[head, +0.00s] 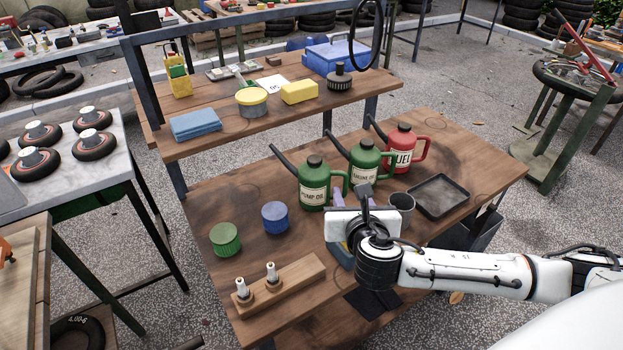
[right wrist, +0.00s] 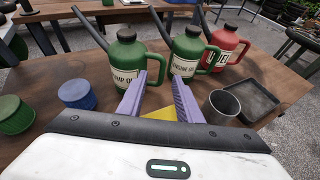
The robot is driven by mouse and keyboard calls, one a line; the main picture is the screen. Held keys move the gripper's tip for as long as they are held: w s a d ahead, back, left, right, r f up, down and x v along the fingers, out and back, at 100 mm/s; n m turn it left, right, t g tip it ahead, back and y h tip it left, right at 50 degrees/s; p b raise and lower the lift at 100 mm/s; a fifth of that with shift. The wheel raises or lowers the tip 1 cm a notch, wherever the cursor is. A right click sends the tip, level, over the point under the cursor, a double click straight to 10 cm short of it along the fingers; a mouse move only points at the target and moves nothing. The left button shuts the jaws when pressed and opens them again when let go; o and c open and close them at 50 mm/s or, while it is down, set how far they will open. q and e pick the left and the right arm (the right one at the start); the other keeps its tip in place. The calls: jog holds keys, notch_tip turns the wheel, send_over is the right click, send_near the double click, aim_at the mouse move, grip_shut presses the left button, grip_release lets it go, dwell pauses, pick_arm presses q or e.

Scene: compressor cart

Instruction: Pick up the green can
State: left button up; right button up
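Two green cans with black caps, long spouts and side handles stand upright on the workbench. One is labelled PUMP OIL (head: 313,185) and the other seems to read ENGINE OIL (head: 364,160). In the right wrist view, the pump oil can (right wrist: 125,65) is left of centre and the engine oil can (right wrist: 187,52) is right of it. My right gripper (head: 354,192) is open, its purple fingers pointing toward the two cans. In the right wrist view, the gap between its fingertips (right wrist: 159,80) is empty and in front of the cans. My left gripper is not in view.
A red fuel can (head: 402,148), black tray (head: 440,196) and grey cup (head: 402,208) stand right of the green cans. A green tin (head: 225,238), blue tin (head: 275,217) and wooden block with two pegs (head: 290,287) are left. A raised shelf (head: 220,138) runs behind.

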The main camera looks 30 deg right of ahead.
aim_at(346, 184)
jog(key=shift+s+f+x, duration=0.1)
jog(key=shift+f+x, duration=0.1)
jog(key=shift+x, duration=1.5)
jog(key=shift+s+f+x, duration=0.15)
jog(key=shift+x, duration=1.6)
jog(key=shift+d, duration=0.2)
grip_shut()
jog(key=shift+r, duration=0.15)
